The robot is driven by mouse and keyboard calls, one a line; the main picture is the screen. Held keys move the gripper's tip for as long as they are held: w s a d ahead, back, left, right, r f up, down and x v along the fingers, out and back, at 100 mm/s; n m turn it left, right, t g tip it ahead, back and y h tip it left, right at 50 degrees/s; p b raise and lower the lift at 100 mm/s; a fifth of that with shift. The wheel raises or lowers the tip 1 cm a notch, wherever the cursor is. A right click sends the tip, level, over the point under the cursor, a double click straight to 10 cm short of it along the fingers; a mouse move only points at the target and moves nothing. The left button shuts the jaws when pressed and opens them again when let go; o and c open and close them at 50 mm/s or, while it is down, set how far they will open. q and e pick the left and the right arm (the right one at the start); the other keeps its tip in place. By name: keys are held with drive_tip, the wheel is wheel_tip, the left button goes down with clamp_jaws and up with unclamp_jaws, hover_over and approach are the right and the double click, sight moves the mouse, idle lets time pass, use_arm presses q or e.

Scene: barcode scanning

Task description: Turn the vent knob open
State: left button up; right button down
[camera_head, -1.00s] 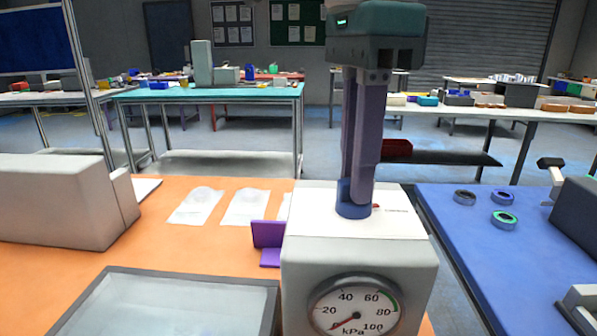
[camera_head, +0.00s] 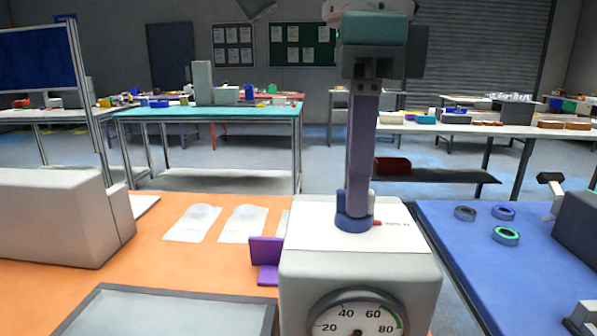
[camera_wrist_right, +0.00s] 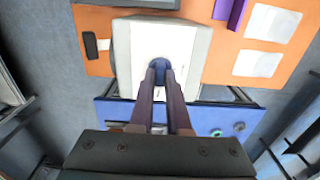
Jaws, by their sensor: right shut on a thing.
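The vent knob (camera_head: 353,223) is a round blue knob on the white top of a pale grey box (camera_head: 310,272). A small red mark and small lettering show on the box top just right of the knob. My right gripper (camera_head: 355,200) comes down from above, its purple fingers shut on the knob. The knob also shows between the fingertips in the right wrist view (camera_wrist_right: 158,64). A round kPa gauge (camera_head: 357,322) is on the box front, its lower part cut off by the picture edge. My left gripper is not in view.
The box stands on an orange table (camera_head: 160,262) with white sheets (camera_head: 242,225), a purple bracket (camera_head: 265,252) and a grey tray (camera_head: 180,293) to the left. A large pale block (camera_head: 55,215) is further left. A blue surface (camera_head: 470,255) with several rings lies to the right.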

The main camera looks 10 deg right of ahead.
drive_tip(key=c, duration=0.9)
unclamp_jaws()
drive_tip(key=shift+r, duration=0.1)
wheel_tip(320, 180, up, 10)
drive_tip(key=p, duration=0.7)
